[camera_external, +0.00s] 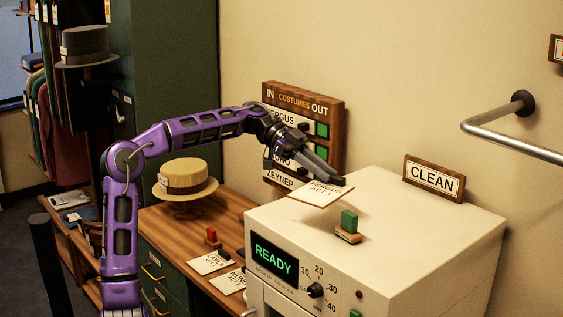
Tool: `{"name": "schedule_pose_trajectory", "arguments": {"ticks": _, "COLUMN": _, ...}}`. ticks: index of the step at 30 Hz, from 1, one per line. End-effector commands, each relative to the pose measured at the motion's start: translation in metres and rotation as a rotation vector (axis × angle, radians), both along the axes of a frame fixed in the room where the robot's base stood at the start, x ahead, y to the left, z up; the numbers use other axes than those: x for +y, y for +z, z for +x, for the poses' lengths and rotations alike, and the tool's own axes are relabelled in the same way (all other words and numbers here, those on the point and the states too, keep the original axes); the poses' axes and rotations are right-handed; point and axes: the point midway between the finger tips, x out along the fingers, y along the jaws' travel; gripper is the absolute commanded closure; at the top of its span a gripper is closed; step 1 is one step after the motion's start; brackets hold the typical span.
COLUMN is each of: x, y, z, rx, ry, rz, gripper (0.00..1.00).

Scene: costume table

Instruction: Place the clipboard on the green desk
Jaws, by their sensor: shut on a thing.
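I cannot be sure that this board is the clipboard, as no clip shows. The green desk (160,268) has a brown wooden top and green drawers, and stands left of the machine. Two similar lettered cards (209,262) lie on its front right part.
The white machine (420,225) reads "READY" and carries a green-handled stamp (348,227) and a "CLEAN" sign (434,178). A straw hat (185,178) and a red stamp (212,238) stand on the desk. A names board (333,125) hangs behind. A metal rail (510,130) juts out at right.

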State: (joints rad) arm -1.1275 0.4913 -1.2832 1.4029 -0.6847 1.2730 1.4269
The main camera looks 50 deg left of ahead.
Motion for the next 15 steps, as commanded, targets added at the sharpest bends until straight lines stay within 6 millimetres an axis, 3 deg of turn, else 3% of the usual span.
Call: {"name": "schedule_pose_trajectory", "arguments": {"ticks": 15, "x": 0.000, "y": -0.002, "z": -0.043, "rx": 0.001, "ry": 0.003, "rz": 0.002, "gripper": 1.00}}
